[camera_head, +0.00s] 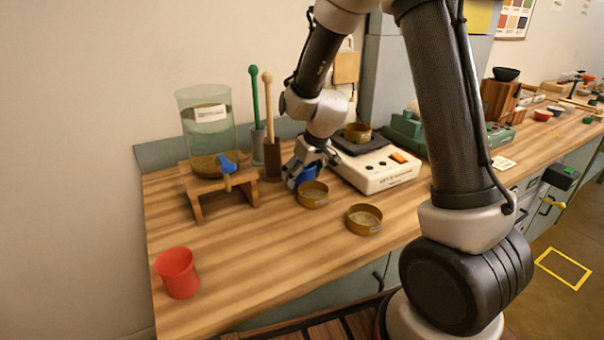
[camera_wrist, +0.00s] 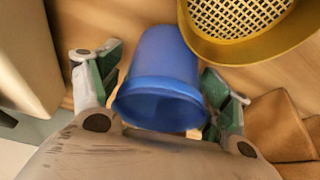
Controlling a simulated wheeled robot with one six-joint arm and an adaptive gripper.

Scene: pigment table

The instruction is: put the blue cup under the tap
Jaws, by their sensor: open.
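The blue cup (camera_head: 307,173) stands on the wooden table, partly hidden behind my gripper (camera_head: 299,172). In the wrist view the blue cup (camera_wrist: 161,80) lies between the two open green-padded fingers of my gripper (camera_wrist: 160,88), with a small gap on the left; contact on the right cannot be told. The tap (camera_head: 228,165) has a blue handle and sits at the front of a glass tank (camera_head: 209,122) on a wooden stand (camera_head: 217,190), left of my gripper.
A brass sieve (camera_head: 312,194) is close beside the cup and shows in the wrist view (camera_wrist: 240,48). Another sieve (camera_head: 364,219) lies to its right. A white scale (camera_head: 378,168) stands behind. A red cup (camera_head: 177,272) stands front left. The table between is clear.

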